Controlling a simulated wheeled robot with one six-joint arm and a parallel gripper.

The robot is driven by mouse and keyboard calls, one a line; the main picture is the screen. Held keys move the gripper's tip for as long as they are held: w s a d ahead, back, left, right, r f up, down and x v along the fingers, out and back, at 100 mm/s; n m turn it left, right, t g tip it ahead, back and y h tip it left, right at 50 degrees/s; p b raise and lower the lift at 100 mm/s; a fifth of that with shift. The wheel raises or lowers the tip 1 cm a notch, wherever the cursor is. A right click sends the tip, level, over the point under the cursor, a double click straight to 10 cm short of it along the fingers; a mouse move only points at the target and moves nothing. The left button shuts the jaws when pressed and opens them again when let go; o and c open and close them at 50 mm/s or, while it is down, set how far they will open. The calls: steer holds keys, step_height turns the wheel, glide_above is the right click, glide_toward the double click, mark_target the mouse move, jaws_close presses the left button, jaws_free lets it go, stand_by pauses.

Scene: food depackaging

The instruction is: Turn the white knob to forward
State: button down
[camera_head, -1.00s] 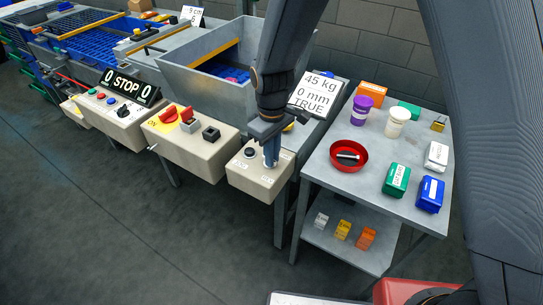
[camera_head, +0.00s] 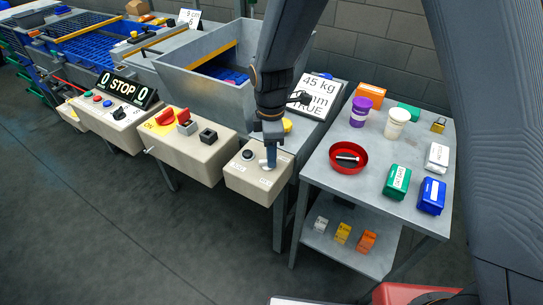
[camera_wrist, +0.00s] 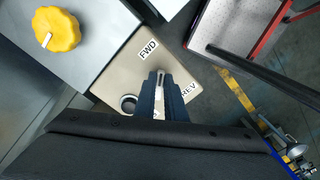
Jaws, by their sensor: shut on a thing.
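The white knob (camera_head: 264,163) sits on the beige control box at the right end of the row of boxes. My gripper (camera_head: 271,158) reaches down onto it from above, and its blue-grey fingers are shut on it. In the wrist view, a pale strip of the knob (camera_wrist: 160,77) shows between the fingertips (camera_wrist: 161,90); the fingers hide most of it. The FWD label (camera_wrist: 148,50) lies beyond the fingertips and the REV label (camera_wrist: 188,88) lies to their right. I cannot tell exactly which label the knob points at.
A black round button (camera_head: 249,155) is left of the knob on the same box. A yellow knob (camera_wrist: 57,30) is at upper left in the wrist view. The grey side table (camera_head: 317,170) with a red bowl (camera_head: 348,168) and packages stands at right. A metal hopper (camera_head: 188,87) is behind.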

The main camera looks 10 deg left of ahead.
steer(key=shift+r+n, duration=0.1)
steer(key=shift+n, duration=0.4)
steer(key=c, duration=1.8)
jaws_free()
steer(key=shift+r+b, duration=1.05)
steer(key=shift+r, duration=2.8)
